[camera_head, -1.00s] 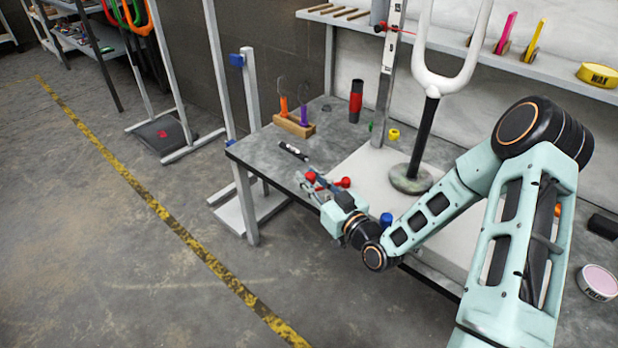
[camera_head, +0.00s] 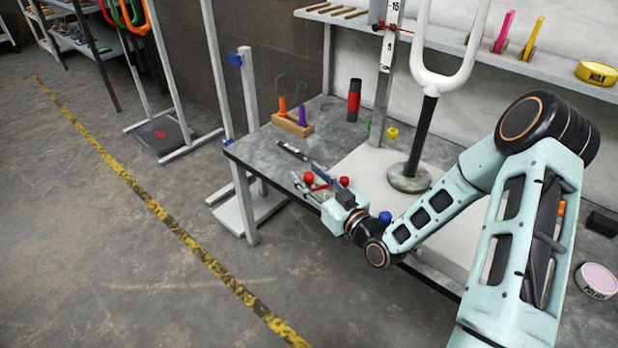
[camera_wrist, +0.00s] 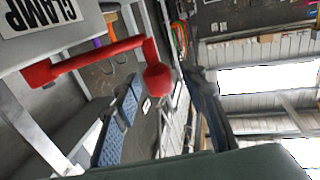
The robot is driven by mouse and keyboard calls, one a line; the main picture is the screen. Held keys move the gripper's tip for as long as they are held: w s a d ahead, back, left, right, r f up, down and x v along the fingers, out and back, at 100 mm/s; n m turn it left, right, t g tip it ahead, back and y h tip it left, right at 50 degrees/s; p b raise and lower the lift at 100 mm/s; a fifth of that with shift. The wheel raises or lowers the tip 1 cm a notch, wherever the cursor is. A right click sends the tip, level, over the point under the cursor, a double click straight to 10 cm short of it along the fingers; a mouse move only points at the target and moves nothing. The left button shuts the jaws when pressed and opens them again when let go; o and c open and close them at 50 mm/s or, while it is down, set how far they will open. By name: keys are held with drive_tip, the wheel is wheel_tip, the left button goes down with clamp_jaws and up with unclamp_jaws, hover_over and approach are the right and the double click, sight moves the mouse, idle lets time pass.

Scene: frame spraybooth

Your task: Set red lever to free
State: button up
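The red lever (camera_wrist: 95,57) shows in the wrist view as a bent bar ending in a round red knob (camera_wrist: 158,80). It is beside a grey block with a label reading CLAMP (camera_wrist: 42,12), seen upside down. In the head view, red knobs (camera_head: 309,178) and (camera_head: 344,181) show around my gripper (camera_head: 314,184) at the table's front. My gripper is open. Its blue-padded finger (camera_wrist: 120,117) and a dark finger (camera_wrist: 210,108) stand apart, with the knob near the gap between them. I cannot tell whether either finger touches the lever; its base is partly hidden.
The grey table (camera_head: 262,152) holds a wooden rack (camera_head: 293,127) with orange and purple tools, a black marker (camera_head: 292,150), a red-black cylinder (camera_head: 354,100) and a white fork stand (camera_head: 408,178). A blue knob (camera_head: 385,217) is near my wrist.

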wheel_tip(320, 180, up, 10)
drive_tip(key=shift+f, duration=0.25)
idle(0.3)
drive_tip(key=shift+c, duration=0.6)
